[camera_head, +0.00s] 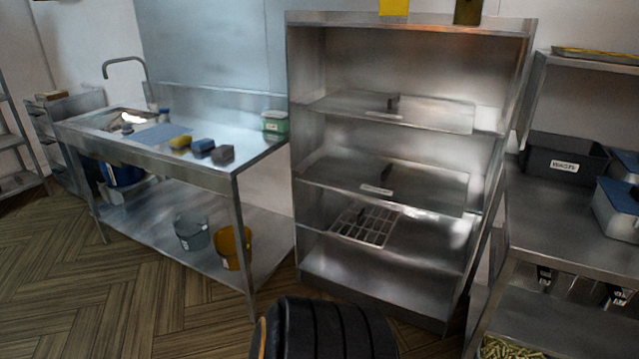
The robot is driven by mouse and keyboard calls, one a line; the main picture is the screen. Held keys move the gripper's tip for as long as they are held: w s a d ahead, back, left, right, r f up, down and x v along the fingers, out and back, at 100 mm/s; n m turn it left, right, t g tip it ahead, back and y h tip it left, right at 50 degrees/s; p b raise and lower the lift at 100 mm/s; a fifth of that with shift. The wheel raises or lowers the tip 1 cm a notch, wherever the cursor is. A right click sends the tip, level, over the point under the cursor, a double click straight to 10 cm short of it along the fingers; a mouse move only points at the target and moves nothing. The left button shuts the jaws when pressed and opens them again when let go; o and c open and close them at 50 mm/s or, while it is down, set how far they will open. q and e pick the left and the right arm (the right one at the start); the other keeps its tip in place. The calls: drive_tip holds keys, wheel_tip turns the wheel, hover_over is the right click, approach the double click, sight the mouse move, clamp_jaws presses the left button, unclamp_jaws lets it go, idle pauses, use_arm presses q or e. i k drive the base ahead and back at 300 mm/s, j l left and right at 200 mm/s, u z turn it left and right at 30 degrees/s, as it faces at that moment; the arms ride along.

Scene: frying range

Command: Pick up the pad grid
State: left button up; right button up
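A metal grid (365,224) with open rectangular cells, likely the pad grid, lies on a lower shelf of the tall steel shelf unit (410,22). It sits toward the left side of that shelf, and its back part is partly hidden under the shelf above. Neither of my grippers shows in the head view.
A steel sink table (215,165) stands left, with sponges on top and a grey bucket (192,233) and orange bucket (232,248) below. A steel counter (540,225) with a black bin (565,160) stands right. Wooden floor (130,300) is clear at front left.

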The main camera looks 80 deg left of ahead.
sight(362, 213)
drive_tip(key=u, duration=2.35)
drive_tip(key=i+j+z, duration=0.1)
drive_tip(key=z, duration=0.25)
drive_tip(key=i+j+z, duration=0.2)
drive_tip(key=z, duration=0.15)
drive_tip(key=i+j+z, duration=0.2)
drive_tip(key=z, duration=0.15)
